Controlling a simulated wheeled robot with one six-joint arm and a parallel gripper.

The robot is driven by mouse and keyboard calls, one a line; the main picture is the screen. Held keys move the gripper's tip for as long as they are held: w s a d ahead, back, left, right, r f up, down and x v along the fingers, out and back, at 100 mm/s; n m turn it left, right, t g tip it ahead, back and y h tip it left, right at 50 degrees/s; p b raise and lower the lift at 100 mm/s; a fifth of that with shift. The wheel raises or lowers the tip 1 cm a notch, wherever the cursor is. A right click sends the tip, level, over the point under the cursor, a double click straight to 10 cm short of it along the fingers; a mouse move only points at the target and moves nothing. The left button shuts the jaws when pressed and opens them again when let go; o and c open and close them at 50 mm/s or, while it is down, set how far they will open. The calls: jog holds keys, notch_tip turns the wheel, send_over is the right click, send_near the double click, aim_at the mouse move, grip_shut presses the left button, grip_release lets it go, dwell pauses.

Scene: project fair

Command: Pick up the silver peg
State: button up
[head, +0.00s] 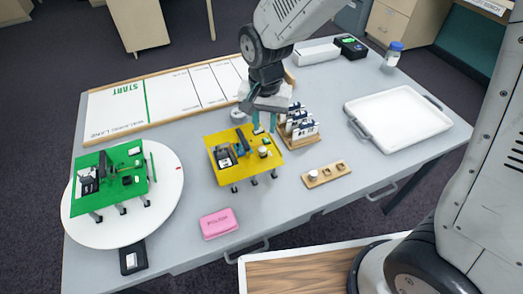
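A small silver-white peg (313,174) stands in the left end of a wooden block (328,175) on the grey table, right of the yellow board. Another small pale cylinder (263,151) stands on the yellow board (222,167), near its right edge. I cannot tell for sure which is the silver peg. My gripper (264,124) points down over the back right part of the yellow board, up and left of the wooden block. Its two teal fingers are apart, with nothing seen between them.
A wooden rack (304,138) with dark and white pieces stands just right of my gripper. A green board (108,208) sits on a white round turntable (165,185) at left. A pink box (218,223) lies in front. A white tray (405,125) is at right.

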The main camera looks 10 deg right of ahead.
aim_at(262, 150)
jog(key=f, duration=0.8)
jog(key=shift+s+a+f, duration=0.1)
jog(key=shift+s+a, duration=0.25)
jog(key=shift+s, duration=0.05)
grip_shut()
